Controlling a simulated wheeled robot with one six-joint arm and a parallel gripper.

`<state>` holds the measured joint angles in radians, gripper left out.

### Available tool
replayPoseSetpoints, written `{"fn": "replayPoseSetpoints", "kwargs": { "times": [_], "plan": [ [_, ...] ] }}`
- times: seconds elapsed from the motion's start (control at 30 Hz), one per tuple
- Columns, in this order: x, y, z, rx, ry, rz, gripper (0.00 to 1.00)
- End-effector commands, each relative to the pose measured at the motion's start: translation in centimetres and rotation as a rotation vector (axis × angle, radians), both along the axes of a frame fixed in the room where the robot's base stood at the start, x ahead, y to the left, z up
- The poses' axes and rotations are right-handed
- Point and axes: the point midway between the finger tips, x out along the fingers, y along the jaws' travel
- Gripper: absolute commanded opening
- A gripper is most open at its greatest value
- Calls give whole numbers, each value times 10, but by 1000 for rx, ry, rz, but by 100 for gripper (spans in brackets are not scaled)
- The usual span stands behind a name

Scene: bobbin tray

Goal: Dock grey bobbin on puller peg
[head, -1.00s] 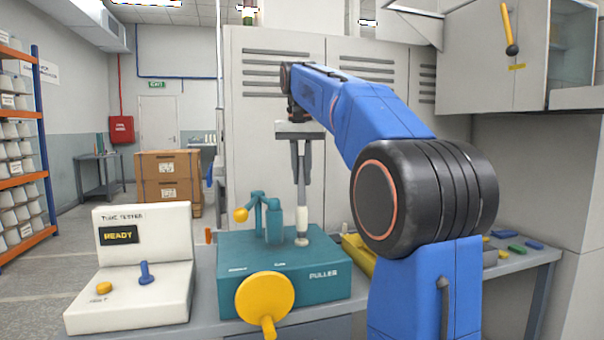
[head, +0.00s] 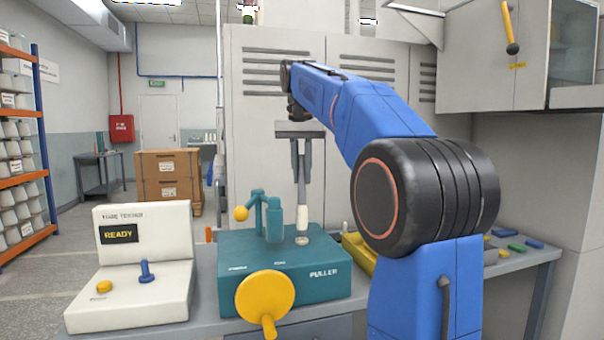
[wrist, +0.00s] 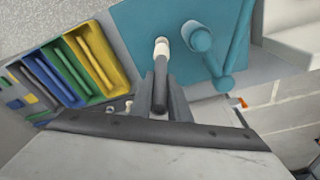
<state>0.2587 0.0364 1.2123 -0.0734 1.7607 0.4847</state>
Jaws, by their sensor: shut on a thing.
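My gripper (head: 301,158) hangs over the teal puller (head: 330,287) and points down. It is shut on the grey bobbin (head: 302,195), which is upright and has a white band (head: 302,217) near its lower end. The lower end is at a small round seat on the puller top; I cannot tell whether it is around the peg, which is hidden. In the wrist view the dark grey bobbin (wrist: 160,92) lies between the two fingers, its white part toward the teal puller (wrist: 137,25).
The puller's teal post with a yellow knob (head: 241,214) stands close left of the bobbin. A yellow handwheel (head: 265,297) is in front. A white tube tester (head: 130,302) stands left. A yellow tray (head: 358,256) is at right; coloured compartments (wrist: 97,60) show in the wrist view.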

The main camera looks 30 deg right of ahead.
Motion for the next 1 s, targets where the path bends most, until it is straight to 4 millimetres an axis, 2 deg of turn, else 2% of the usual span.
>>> {"fn": "replayPoseSetpoints", "kwargs": {
  "times": [0.93, 0.97, 1.0],
  "plan": [
    [0, 0, -12, 0, 0, 0, 0],
    [0, 0, -11, 0, 0, 0, 23],
    [0, 0, -11, 0, 0, 0, 24]
  ]
}}
